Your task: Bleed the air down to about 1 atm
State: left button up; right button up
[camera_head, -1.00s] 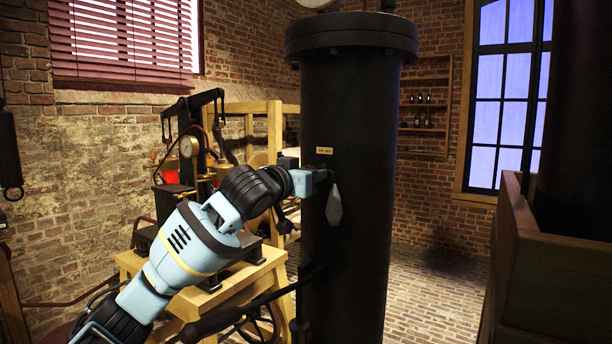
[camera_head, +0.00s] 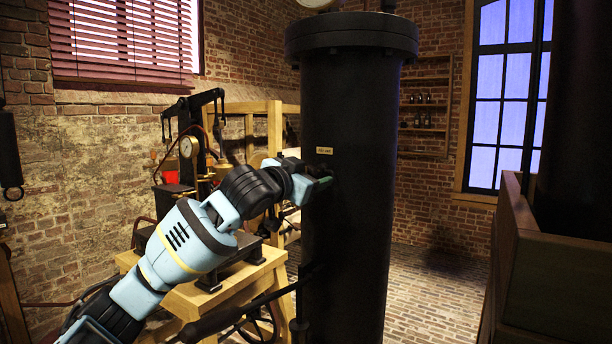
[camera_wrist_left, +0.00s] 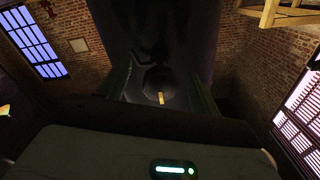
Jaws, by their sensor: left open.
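My left gripper (camera_head: 322,183) is at the cylinder's side, just below the plate. In the left wrist view, my open left gripper (camera_wrist_left: 162,90) has its two fingers on either side of a dark rounded part (camera_wrist_left: 160,78) with a small yellow mark; I cannot tell whether they touch it. A pale round dial (camera_head: 316,3) above the cylinder is cut off by the frame, its reading not visible. My right gripper does not show.
A wooden stand (camera_head: 240,284) with a pump-like apparatus and a brass gauge (camera_head: 189,147) stands behind my left arm. A wooden box (camera_head: 560,275) is at the right. Brick floor (camera_head: 438,290) is clear between the cylinder and the box.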

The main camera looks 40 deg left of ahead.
pick_arm(q)
jog(key=shift+s, duration=0.15)
jog(key=shift+s+d, duration=0.15)
jog(key=shift+s, duration=1.05)
jog(key=shift+s+d, duration=0.15)
jog(key=shift+s, duration=1.05)
